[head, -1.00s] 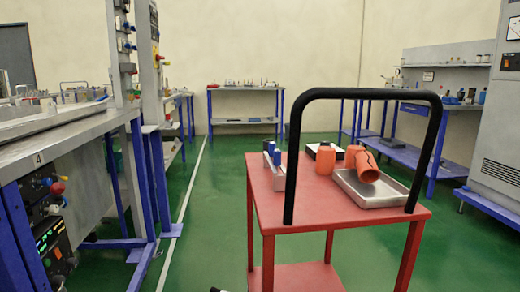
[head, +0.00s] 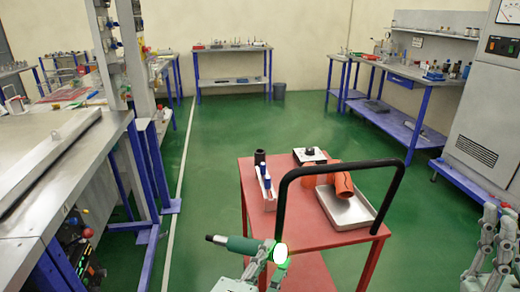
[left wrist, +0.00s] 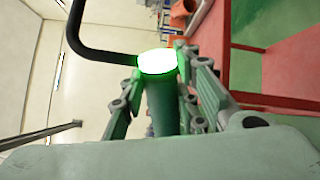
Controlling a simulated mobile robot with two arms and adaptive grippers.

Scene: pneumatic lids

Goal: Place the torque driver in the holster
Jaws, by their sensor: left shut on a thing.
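The torque driver (head: 240,245) is a green tool with a dark tip and a glowing end. My left gripper (head: 262,254) is shut on it, and it lies nearly level in front of the cart, tip to the left. My right gripper (head: 497,222) is at the right edge, fingers apart and empty. A dark upright cup (head: 259,156) stands at the red cart's back left; I cannot tell if it is the holster.
The red cart (head: 285,222) has a black handle (head: 340,165) arching over its near side. On it are a narrow rack (head: 264,190), orange containers (head: 342,185) and a metal tray (head: 345,210). A workbench (head: 60,170) stands at left. Green floor lies open behind the cart.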

